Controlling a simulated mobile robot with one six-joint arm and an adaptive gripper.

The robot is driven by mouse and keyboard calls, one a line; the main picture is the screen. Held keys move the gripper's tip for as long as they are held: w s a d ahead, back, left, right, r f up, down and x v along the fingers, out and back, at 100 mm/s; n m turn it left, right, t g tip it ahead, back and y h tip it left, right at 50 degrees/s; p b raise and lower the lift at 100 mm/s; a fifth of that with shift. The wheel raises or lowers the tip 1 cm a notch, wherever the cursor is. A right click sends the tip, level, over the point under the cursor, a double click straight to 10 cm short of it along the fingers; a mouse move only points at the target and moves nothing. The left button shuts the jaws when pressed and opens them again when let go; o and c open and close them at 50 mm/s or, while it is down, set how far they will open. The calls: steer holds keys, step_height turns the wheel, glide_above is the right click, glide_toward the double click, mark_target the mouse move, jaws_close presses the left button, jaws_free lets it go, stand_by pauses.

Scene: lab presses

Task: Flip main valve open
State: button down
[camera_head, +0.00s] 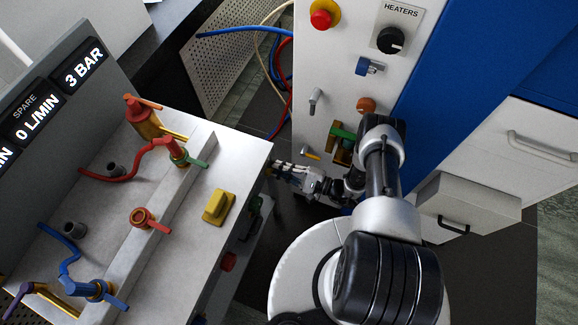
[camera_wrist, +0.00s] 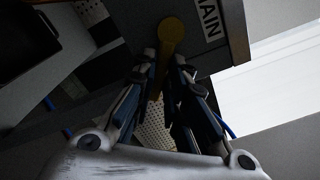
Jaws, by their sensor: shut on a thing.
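The main valve shows in the wrist view as a yellow lever with a round hub (camera_wrist: 172,30), beside a white label of which the letters "AIN" (camera_wrist: 209,17) can be read. My gripper (camera_wrist: 164,62) has its two fingers on either side of the lever below the hub and is shut on it. In the head view my gripper (camera_head: 281,168) is low beside the right edge of the grey console. The valve itself cannot be made out there.
The console (camera_head: 232,150) carries red, blue and yellow fittings and a yellow switch block (camera_head: 218,206). A white cabinet (camera_head: 338,80) with a red button (camera_head: 321,19) and heater knob (camera_head: 390,40) stands behind my arm. Drawers (camera_head: 468,205) are at the right.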

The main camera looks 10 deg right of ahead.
steer(key=n, duration=0.2)
steer(key=r, duration=0.1)
steer(key=shift+w+d+n+p, duration=0.2)
steer(key=shift+w+n+p, duration=0.05)
steer(key=shift+n+p, duration=0.15)
steer(key=shift+w+d+r+n+p, duration=0.1)
steer(key=shift+r+n+p, duration=0.3)
steer(key=shift+n, duration=0.75)
steer(key=shift+w+r+n+p, duration=0.1)
steer(key=shift+r+n+p, duration=0.3)
steer(key=shift+n, duration=0.75)
steer(key=shift+r, duration=0.15)
steer(key=c, duration=1.6)
jaws_free()
steer(key=shift+s, duration=0.1)
glide_toward(272, 160)
steer(key=v, duration=0.5)
steer(key=shift+s+d, duration=0.25)
steer(key=shift+s, duration=0.1)
